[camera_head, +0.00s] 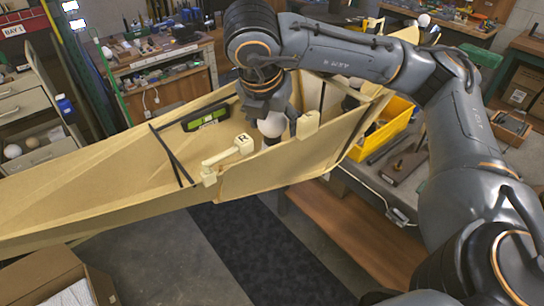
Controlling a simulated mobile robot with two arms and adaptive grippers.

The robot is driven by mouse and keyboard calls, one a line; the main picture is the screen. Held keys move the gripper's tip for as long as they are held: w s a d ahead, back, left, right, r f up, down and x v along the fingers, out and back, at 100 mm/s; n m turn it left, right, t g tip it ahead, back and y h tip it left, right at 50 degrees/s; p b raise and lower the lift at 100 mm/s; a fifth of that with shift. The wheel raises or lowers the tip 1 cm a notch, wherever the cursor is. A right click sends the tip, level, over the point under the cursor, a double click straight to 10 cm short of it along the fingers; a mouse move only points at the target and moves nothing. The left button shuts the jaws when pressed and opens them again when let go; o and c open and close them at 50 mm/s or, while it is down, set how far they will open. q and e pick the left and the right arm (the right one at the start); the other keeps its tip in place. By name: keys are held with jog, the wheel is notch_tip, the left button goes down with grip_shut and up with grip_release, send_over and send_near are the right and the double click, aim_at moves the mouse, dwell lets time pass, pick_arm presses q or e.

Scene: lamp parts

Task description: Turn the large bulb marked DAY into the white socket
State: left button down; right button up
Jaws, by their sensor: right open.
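A round white bulb (273,126) sits at the middle of the view, inside the long tan panelled structure (110,185). I cannot read a DAY mark on it. My right gripper (266,108) points down directly over the bulb, with its fingers at the bulb's top. The gripper is open, and its dark fingers are hard to separate from the wrist. I cannot make out the white socket; the bulb's lower end is hidden by the structure's near wall. My left gripper is not in view.
A cream lever marked R (228,151) and a cream block (307,125) stand close to the bulb. A green level (206,117) lies behind. A yellow bin (385,130) stands at right. Several round pale objects sit on the left cart (30,105).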

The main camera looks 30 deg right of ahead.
jog(key=shift+f+n+t+y+b, duration=0.15)
jog(key=shift+n+t+y+b, duration=0.2)
jog(key=shift+n+b, duration=0.65)
jog(key=shift+n, duration=0.3)
jog(key=c, duration=0.8)
jog(key=shift+r, duration=0.25)
jog(key=shift+m+g+h+p, duration=0.55)
jog(key=shift+m+p, duration=1.25)
jog(key=shift+f+m+g+p, duration=0.15)
jog(key=shift+m+g+p, duration=0.35)
jog(key=shift+m+p, duration=1)
